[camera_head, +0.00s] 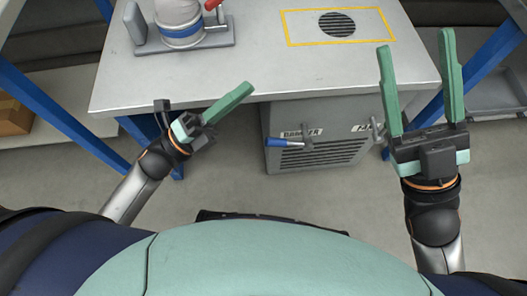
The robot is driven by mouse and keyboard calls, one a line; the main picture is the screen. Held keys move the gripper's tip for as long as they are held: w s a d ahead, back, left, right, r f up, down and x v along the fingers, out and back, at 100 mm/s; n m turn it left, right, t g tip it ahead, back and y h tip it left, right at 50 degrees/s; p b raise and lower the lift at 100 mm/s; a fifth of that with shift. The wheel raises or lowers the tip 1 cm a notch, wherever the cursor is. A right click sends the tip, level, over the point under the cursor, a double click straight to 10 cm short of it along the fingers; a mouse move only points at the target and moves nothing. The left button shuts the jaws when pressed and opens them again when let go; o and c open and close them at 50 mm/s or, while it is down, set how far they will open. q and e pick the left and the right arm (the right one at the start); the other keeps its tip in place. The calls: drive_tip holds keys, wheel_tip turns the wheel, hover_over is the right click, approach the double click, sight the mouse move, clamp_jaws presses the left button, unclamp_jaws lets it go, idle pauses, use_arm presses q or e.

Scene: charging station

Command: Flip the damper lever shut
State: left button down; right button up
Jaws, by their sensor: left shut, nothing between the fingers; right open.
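The damper lever (284,143) has a blue grip and sits on the front of a grey cabinet (320,115) under the table. Its grip points left, roughly level, from a pivot below the label that reads DAMPER. My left gripper (248,88) is shut and empty, its fingers together, pointing up and right near the table's front edge. It is up and left of the lever and apart from it. My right gripper (415,40) is open and empty, its fingers pointing up at the table's right end, well right of the lever.
A second lever or knob (375,131) is by the cabinet's right label, partly hidden near my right gripper. On the tabletop (250,60) are a grey fixture with a blue band (181,30) and a round grille (337,24) in a yellow outline. Floor before the cabinet is clear.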

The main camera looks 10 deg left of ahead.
use_arm(q)
drive_tip(key=a+f+m+g+y+b, duration=0.1)
drive_tip(key=f+m, duration=0.4)
drive_tip(key=f, duration=0.5)
drive_tip(key=a+f+m+g+y+b, duration=0.1)
drive_tip(key=a+f+m+g+b, duration=0.2)
drive_tip(key=f+m, duration=0.3)
drive_tip(key=a+f+m+g+y+b, duration=0.1)
drive_tip(key=f+m+g, duration=0.3)
drive_tip(key=f, duration=1.1)
drive_tip(key=shift+s+a+m+g+b, duration=0.3)
drive_tip(key=shift+s+a+m+b, duration=0.15)
drive_tip(key=shift+a+m, duration=0.6)
use_arm(e)
wheel_tip(320, 180, down, 7)
drive_tip(key=shift+w+a+f, duration=0.15)
drive_tip(key=shift+a, duration=0.25)
use_arm(q)
drive_tip(key=shift+d, duration=0.2)
drive_tip(key=b, duration=0.2)
approach(287, 143)
drive_tip(key=shift+w+d+f, duration=0.3)
drive_tip(key=shift+d+f, duration=0.5)
drive_tip(key=shift+f, duration=0.05)
drive_tip(key=shift+w+d+f, duration=0.35)
drive_tip(key=shift+d+f, duration=0.5)
use_arm(e)
drive_tip(key=shift+a+f, duration=0.1)
drive_tip(key=shift+f, duration=0.85)
